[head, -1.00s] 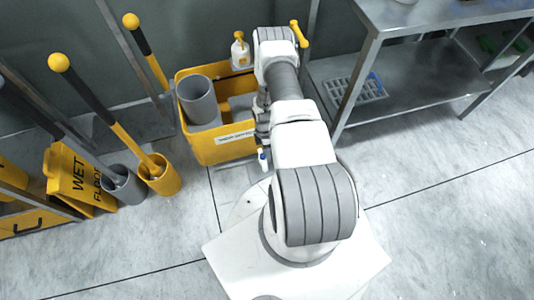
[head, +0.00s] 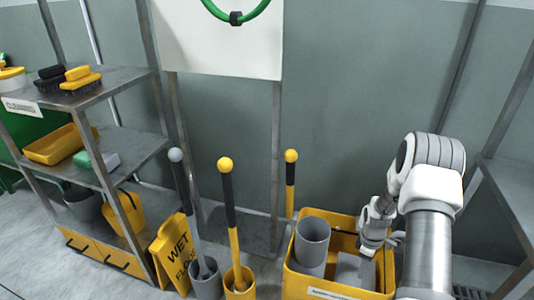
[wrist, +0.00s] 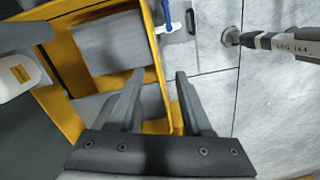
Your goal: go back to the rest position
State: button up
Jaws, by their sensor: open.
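My arm reaches over a yellow bin (head: 330,283) at the lower right of the head view. My gripper (head: 372,240) is at its end, pointing down beside the bin's inside, partly hidden by my own arm. In the wrist view my gripper (wrist: 158,88) is open, its two dark fingers apart with nothing between them. The yellow bin rim (wrist: 152,65) passes behind the gap between the fingers.
The bin holds a grey cylinder (head: 312,240) and a grey block (wrist: 108,44). A blue and white item (wrist: 168,22) is at the bin's outer side. Long-handled tools, a wet floor sign (head: 174,250) and a shelf (head: 95,85) stand left.

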jog(key=s+a+r+m+t, duration=0.2)
jog(key=a+r+m, duration=0.15)
jog(key=r, duration=1.15)
jog(key=s+a+r+m+t, duration=0.15)
jog(key=a+r, duration=0.35)
jog(key=r, duration=1.1)
jog(key=s+a+r+m+t, duration=0.1)
jog(key=s+a+r+m, duration=0.25)
jog(key=s+r, duration=0.45)
jog(key=s+a+r+m+t, duration=0.2)
jog(key=s+a+r, duration=0.25)
jog(key=s, duration=0.75)
notch_tip(320, 180, up, 22)
jog(key=p, duration=2.2)
jog(key=shift+a+f+y, duration=0.15)
jog(key=shift+a+y, duration=0.1)
jog(key=shift+y, duration=0.05)
